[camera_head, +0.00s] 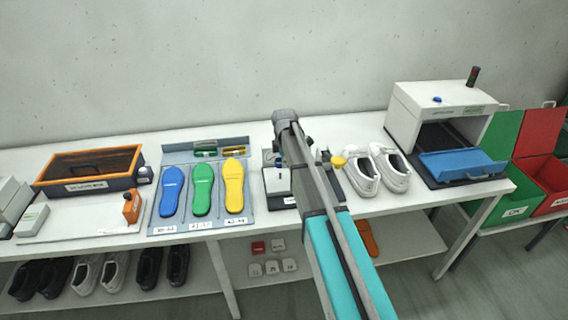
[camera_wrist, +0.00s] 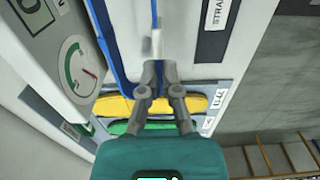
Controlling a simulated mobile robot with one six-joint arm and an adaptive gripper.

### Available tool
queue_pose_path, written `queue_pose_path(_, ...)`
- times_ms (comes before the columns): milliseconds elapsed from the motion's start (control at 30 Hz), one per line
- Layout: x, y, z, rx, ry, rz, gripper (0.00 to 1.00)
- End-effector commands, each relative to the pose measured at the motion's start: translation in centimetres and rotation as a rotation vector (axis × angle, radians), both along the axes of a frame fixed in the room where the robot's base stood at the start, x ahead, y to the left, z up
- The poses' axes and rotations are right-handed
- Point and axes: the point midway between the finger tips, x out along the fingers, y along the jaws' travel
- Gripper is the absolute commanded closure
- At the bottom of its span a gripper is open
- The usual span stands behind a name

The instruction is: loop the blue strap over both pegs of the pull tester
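The pull tester shows in the wrist view as a white body with a round dial (camera_wrist: 80,75) and a red needle. In the head view its white part (camera_head: 277,181) is largely hidden behind my arm. The blue strap (camera_wrist: 106,42) runs down beside the dial to my gripper (camera_wrist: 158,68), and another blue length rises above the fingers. The fingers are close together and look shut on the strap, though the contact is small. A pale, blurred upright piece stands just beyond the fingertips; I cannot tell whether it is a peg. Neither peg shows clearly.
A label reading STRAP (camera_wrist: 215,16) lies on the bench by the tester. Blue, green and yellow insoles (camera_head: 203,190) lie left of the tester. White shoes (camera_head: 388,168) and a scanner-like machine (camera_head: 440,115) stand to the right. A yellow knob (camera_head: 338,161) is close to my arm.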

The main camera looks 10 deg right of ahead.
Motion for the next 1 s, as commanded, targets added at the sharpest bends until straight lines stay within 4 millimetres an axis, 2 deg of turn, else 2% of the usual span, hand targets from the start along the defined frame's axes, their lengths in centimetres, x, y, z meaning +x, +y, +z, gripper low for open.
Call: queue_pose_path(1000,0.0,-0.1,-5.3,0.0,0.0,-0.002,1.0)
